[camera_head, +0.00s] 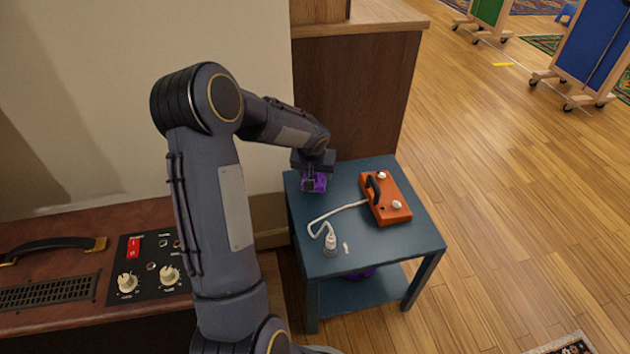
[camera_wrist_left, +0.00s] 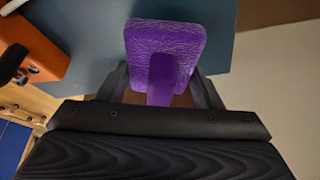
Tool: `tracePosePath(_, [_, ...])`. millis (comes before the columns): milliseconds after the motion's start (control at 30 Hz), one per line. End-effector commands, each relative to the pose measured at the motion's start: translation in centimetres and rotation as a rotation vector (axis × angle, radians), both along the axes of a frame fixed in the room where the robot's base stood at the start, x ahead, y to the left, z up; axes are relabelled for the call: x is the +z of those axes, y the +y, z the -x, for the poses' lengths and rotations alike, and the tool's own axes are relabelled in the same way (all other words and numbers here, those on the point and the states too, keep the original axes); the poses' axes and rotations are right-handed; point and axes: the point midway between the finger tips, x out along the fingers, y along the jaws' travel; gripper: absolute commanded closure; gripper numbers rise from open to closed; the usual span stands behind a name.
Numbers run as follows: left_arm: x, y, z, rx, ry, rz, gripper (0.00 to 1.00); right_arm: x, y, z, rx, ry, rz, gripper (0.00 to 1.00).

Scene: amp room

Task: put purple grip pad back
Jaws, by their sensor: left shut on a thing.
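The purple grip pad (camera_head: 315,182) is at the back left corner of the small blue table (camera_head: 400,250). In the left wrist view the pad (camera_wrist_left: 165,42) shows a flat textured plate with a handle between the fingers. My left gripper (camera_head: 314,172) is shut on the pad's handle, and the fingers also show in the left wrist view (camera_wrist_left: 162,88). I cannot tell whether the pad touches the tabletop. My right gripper is not in view.
An orange box (camera_head: 388,198) with a black handle and white knobs sits on the table, with a white cable and plug (camera_head: 331,243). A wooden cabinet (camera_head: 355,95) stands behind; an amp (camera_head: 95,270) is at left.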

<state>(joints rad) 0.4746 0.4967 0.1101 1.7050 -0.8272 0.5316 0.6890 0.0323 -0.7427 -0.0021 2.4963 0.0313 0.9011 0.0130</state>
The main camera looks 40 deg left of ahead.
Motion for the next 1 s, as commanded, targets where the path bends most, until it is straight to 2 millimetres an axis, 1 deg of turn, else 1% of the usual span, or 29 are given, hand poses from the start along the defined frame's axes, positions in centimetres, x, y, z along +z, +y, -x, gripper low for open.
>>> tracePosePath(33, [-1.5, 0.0, 0.2, 0.002, 0.005, 0.001, 0.65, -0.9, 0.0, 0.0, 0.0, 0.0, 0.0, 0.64])
tracePosePath(100, [-2.3, 0.0, 0.2, 0.001, 0.004, 0.0, 0.65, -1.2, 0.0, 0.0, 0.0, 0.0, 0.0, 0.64])
tracePosePath(367, [-2.3, 0.0, 0.1, 0.001, 0.002, 0.001, 0.65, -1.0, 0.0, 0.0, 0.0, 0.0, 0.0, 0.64])
tracePosePath(500, [-2.7, 0.0, 0.1, 0.0, 0.002, 0.001, 0.65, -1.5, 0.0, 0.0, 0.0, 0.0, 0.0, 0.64])
tracePosePath(533, [-2.6, 0.0, 0.1, 0.0, 0.002, 0.001, 0.38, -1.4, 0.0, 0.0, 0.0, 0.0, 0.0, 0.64])
tracePosePath(667, [-2.6, 0.0, 0.2, 0.0, 0.002, 0.001, 0.21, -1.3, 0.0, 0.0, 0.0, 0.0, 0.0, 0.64])
tracePosePath(700, [-2.6, 0.0, 0.2, 0.0, 0.002, 0.001, 0.19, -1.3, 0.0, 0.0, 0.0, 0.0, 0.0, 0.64])
tracePosePath(933, [-2.5, 0.0, 0.2, 0.0, 0.003, 0.001, 0.19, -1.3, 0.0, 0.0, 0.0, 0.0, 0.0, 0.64])
tracePosePath(1000, [-2.3, 0.0, 0.2, 0.001, 0.003, 0.001, 0.19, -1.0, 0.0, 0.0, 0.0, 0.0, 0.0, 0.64])
